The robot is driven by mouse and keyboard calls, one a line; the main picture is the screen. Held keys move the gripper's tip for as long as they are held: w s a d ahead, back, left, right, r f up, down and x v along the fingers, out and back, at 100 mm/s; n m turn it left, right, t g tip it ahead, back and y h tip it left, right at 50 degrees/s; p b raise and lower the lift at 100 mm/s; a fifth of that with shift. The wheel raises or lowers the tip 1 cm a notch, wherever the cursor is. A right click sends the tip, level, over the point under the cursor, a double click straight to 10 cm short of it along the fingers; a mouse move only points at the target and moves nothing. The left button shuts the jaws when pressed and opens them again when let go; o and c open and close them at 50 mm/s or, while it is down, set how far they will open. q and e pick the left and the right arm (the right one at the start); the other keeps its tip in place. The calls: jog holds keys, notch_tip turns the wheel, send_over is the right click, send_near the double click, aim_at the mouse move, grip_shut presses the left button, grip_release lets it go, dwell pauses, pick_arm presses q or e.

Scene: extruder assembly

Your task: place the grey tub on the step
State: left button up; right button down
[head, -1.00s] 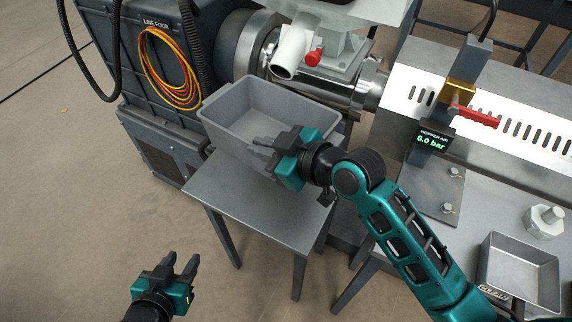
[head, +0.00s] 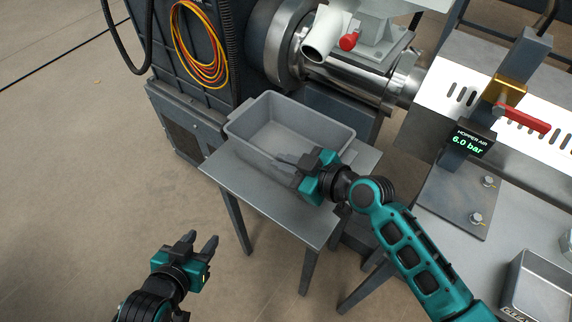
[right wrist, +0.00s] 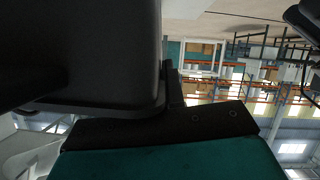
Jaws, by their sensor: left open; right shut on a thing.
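The grey tub (head: 265,110) is an open, rectangular bin over the back part of the grey step (head: 300,222), a small table with legs. The tub looks level and very low over the step top; I cannot tell whether its base touches. My right gripper (head: 297,163) is shut on the tub's near wall and hides part of it. In the right wrist view the tub (right wrist: 95,45) fills the upper left as a dark shape beside my finger. My left gripper (head: 203,241) is open and empty, apart from the step, at lower left.
Behind the step is the extruder with a metal barrel (head: 350,75), a white pipe (head: 322,38) and a red knob (head: 348,41). A dark cabinet (head: 195,85) with coiled cables stands at left. A metal tray (head: 545,285) sits on the bench at right. The front of the step is clear.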

jog(key=c, duration=1.2)
grip_release()
jog(key=shift+c, duration=0.2)
jog(key=shift+s+d+r+p, duration=0.25)
jog(key=shift+s+d+p, duration=0.05)
jog(key=shift+d, duration=0.1)
jog(key=p+v, duration=0.1)
jog(key=v, duration=0.5)
jog(key=shift+s, duration=0.2)
